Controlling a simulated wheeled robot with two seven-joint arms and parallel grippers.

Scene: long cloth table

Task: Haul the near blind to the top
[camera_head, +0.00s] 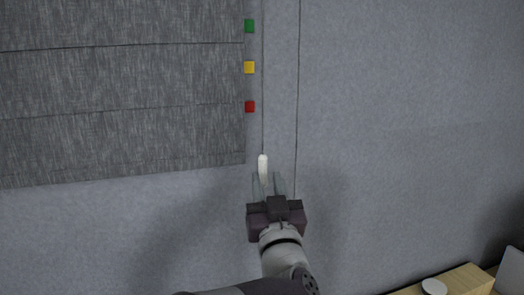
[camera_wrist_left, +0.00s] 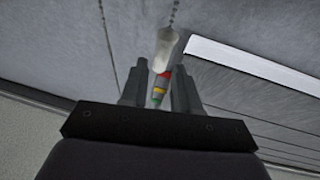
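The grey blind (camera_head: 120,90) hangs at the upper left, its lower edge below the red marker (camera_head: 250,106). A thin cord (camera_head: 263,80) runs down beside it to a white pull (camera_head: 263,168). My left gripper (camera_head: 268,183) is at the pull, fingers pointing up and apart. In the left wrist view the pull (camera_wrist_left: 164,48) shows at the fingertips of the left gripper (camera_wrist_left: 160,75), with a gap between the fingers; I cannot tell if they touch it. The blind (camera_wrist_left: 250,90) shows there at the right. My right gripper is out of view.
A yellow marker (camera_head: 249,67) and a green marker (camera_head: 249,26) sit above the red one. A second cord (camera_head: 297,100) hangs right of the pull. A pale wooden surface (camera_head: 465,280) with a white round object (camera_head: 433,287) is at the lower right. The wall between is clear.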

